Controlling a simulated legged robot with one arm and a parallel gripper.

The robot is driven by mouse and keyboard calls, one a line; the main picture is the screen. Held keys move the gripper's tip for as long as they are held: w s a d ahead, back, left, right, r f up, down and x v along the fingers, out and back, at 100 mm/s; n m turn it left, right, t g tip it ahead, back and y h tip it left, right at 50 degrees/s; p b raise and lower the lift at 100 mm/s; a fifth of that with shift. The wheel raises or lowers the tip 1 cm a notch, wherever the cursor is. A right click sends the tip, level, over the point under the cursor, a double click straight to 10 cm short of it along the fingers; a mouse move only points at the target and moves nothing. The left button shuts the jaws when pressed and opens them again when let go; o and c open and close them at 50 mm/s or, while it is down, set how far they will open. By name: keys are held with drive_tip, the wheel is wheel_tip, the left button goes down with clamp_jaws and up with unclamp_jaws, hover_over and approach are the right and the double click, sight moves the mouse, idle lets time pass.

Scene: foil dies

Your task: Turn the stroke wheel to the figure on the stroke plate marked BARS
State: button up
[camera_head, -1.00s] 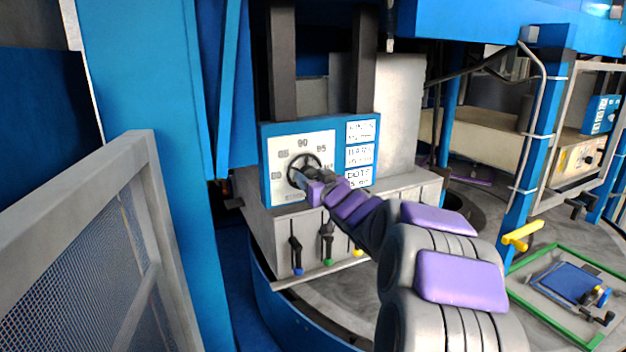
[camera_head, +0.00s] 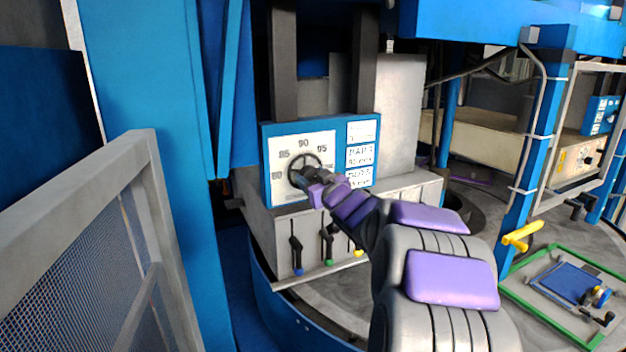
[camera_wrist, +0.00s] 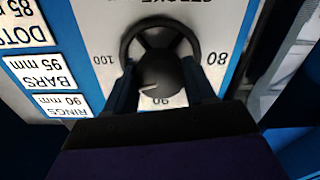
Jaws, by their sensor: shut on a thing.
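The stroke wheel (camera_head: 306,154) is a dark spoked handwheel on a white dial panel (camera_head: 280,143) framed in blue. In the wrist view the wheel (camera_wrist: 157,72) appears upside down, with 80 on the right, 100 on the left and 90 partly hidden below. A white mark on its hub points lower left, on the side between 90 and 100; 95 is hidden there. My gripper (camera_wrist: 163,92) is shut on the wheel, a finger on each side of the hub. The stroke plate marked BARS (camera_wrist: 44,73) reads 95 mm. It sits as the middle plate (camera_head: 360,155) in the head view.
The DOTS plate (camera_wrist: 25,38) reads 85 mm and the RINGS plate (camera_wrist: 62,105) reads 90 mm. Several levers, one blue-tipped (camera_head: 297,255), hang below the dial. A mesh guard (camera_head: 90,255) stands at left. A green-framed station (camera_head: 570,290) is at right.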

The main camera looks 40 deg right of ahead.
drive_tip(key=shift+f+n+b, duration=0.2)
drive_tip(key=shift+n+b, duration=0.05)
drive_tip(key=shift+n, duration=0.9)
drive_tip(key=shift+f+n+b, duration=0.2)
drive_tip(key=shift+n, duration=0.95)
drive_tip(key=o, duration=1)
drive_tip(key=shift+w+d, duration=0.2)
drive_tip(key=shift+w, duration=0.1)
drive_tip(key=shift+o, duration=0.2)
drive_tip(key=shift+s+r, duration=0.15)
drive_tip(key=shift+r, duration=0.05)
drive_tip(key=shift+s+a, duration=0.1)
drive_tip(key=shift+s, duration=0.15)
drive_tip(key=v, duration=1.6)
drive_tip(key=shift+s+p, duration=0.35)
drive_tip(key=shift+s, duration=0.05)
